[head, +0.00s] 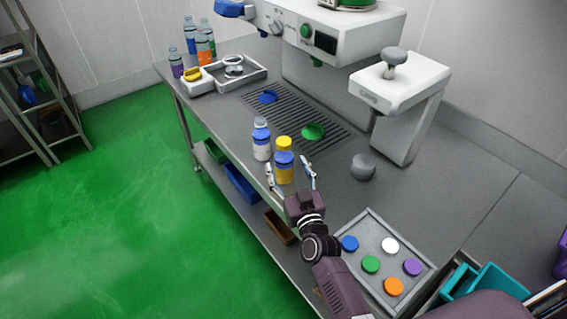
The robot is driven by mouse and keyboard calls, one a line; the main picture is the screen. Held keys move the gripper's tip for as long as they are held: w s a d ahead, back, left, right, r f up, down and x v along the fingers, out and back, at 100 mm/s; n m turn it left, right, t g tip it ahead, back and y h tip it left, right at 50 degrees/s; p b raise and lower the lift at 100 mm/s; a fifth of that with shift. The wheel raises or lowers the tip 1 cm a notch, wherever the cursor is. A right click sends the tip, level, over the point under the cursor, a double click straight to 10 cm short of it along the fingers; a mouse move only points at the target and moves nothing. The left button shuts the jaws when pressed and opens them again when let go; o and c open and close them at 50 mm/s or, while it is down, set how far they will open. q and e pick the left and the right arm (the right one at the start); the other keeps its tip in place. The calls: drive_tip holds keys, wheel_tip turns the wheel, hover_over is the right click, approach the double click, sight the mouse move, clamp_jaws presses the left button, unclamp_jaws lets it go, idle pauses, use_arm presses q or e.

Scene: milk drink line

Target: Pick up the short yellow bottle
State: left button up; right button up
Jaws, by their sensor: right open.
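The short yellow bottle (284,167) stands upright on the grey table, with a yellow cap and a blue and yellow body. My right gripper (291,174) is open, and its two fingers reach to either side of the bottle's lower part. I cannot tell whether the fingers touch it. A taller clear bottle with a blue label (262,140) stands close behind it to the left. My left gripper is not in view.
A tray (424,254) of coloured caps lies at the front right. A grey knob-like object (363,167) stands right of the bottles. The white machine (324,42) and slotted drain (297,117) are behind. Several bottles (201,45) stand at the far left.

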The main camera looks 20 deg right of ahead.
sight(287, 165)
drive_tip(key=w, duration=0.4)
drive_tip(key=shift+d+f+p, duration=0.1)
drive_tip(key=shift+d+p, duration=0.05)
drive_tip(key=shift+p, duration=0.2)
drive_tip(key=shift+w, duration=0.35)
drive_tip(key=shift+w+f, duration=0.1)
drive_tip(key=c, duration=1.4)
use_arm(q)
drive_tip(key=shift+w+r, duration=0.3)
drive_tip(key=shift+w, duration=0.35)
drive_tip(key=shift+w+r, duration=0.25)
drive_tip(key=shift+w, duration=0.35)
use_arm(e)
drive_tip(key=shift+c, duration=0.6)
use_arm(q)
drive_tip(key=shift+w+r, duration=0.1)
use_arm(e)
drive_tip(key=shift+r, duration=0.2)
